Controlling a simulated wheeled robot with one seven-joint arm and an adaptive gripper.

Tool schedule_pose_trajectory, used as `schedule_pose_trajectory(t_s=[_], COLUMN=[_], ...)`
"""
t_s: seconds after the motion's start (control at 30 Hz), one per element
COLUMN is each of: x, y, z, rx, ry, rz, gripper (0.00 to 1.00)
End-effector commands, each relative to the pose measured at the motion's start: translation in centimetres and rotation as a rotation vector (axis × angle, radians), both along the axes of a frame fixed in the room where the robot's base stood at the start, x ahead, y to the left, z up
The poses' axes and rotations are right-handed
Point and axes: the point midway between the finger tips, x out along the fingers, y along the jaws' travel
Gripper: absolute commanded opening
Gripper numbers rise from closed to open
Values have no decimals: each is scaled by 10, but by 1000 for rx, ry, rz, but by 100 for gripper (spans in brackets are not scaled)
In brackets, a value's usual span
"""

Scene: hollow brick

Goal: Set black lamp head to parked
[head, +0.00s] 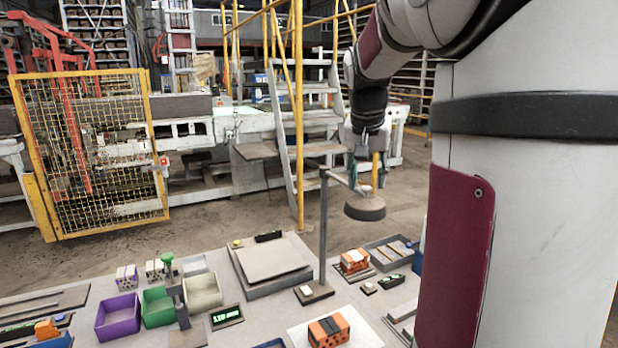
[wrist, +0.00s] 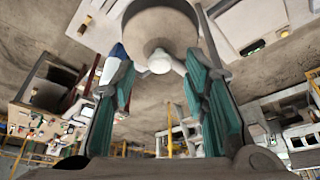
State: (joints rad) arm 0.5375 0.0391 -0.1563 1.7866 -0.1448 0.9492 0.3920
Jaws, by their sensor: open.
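The lamp stands on the table, with a grey upright post (head: 323,230) on a small dark base (head: 314,292). A short arm near the post's top reaches right to the round lamp head (head: 366,208), a dark grey-brown disc held well above the table. My gripper (head: 367,182) points down just above the lamp head, with its fingers apart. In the wrist view the lamp head (wrist: 160,25) lies beyond the fingertips, and a pale knob (wrist: 160,63) on it shows between the open fingers (wrist: 157,80). I cannot tell whether a finger touches it.
On the table are a grey box-like platform (head: 270,263), a purple bin (head: 118,316), a green bin (head: 158,306), orange bricks (head: 328,330) and a grey tray (head: 392,252). A yellow stair rail (head: 298,120) and mesh guard (head: 95,150) stand behind. My arm hides the right side.

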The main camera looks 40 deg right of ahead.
Motion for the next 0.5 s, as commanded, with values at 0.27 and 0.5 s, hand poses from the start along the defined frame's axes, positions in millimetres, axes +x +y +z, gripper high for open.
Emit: schedule_pose_trajectory(t_s=[0.27, 0.5], x=[3, 3], y=[-5, -5], z=[-14, -14], rx=[0, -1], ry=[-1, -1], rz=[0, 1], gripper=[41, 36])
